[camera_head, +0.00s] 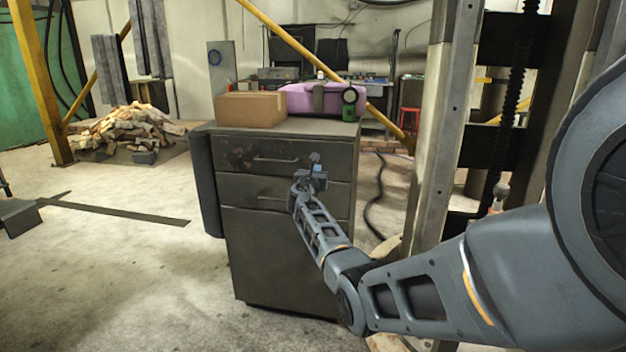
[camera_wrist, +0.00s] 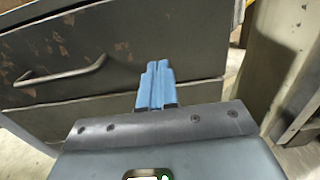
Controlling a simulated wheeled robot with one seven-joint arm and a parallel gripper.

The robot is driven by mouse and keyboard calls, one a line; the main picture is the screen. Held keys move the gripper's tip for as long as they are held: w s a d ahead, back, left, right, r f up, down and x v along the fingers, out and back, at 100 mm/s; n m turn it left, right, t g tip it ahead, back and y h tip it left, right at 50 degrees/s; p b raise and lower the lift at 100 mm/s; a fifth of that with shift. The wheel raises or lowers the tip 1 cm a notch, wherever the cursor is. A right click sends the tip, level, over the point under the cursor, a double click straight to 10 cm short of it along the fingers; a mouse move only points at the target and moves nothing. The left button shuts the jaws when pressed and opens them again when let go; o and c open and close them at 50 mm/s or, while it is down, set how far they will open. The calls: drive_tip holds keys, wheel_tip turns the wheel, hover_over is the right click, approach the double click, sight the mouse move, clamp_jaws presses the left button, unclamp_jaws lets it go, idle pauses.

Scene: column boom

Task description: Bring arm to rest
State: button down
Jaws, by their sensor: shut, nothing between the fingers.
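My arm reaches out from the right side of the head view toward a dark metal drawer cabinet (camera_head: 272,240). My gripper (camera_head: 315,158) is at the arm's end, in front of the cabinet's upper drawers. In the wrist view my gripper's blue fingers (camera_wrist: 156,84) are shut together with nothing between them. The cabinet's drawer front (camera_wrist: 120,40) and its bar handle (camera_wrist: 62,74) lie beyond the fingers, to their left. The drawers look closed. I cannot tell the exact gap between the fingertips and the cabinet.
A cardboard box (camera_head: 250,108), a pink case (camera_head: 310,99) and a small green device (camera_head: 349,104) stand on the cabinet. A tall column (camera_head: 444,130) rises right of it. A rubble pile (camera_head: 125,128) lies at the back left. The floor (camera_head: 110,260) at left is mostly clear.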

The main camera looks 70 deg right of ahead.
drive_tip(key=a+p, duration=0.1)
drive_tip(key=a, duration=0.7)
drive_tip(key=shift+s+a+p, duration=0.3)
drive_tip(key=shift+p, duration=0.1)
drive_tip(key=shift+f, duration=0.1)
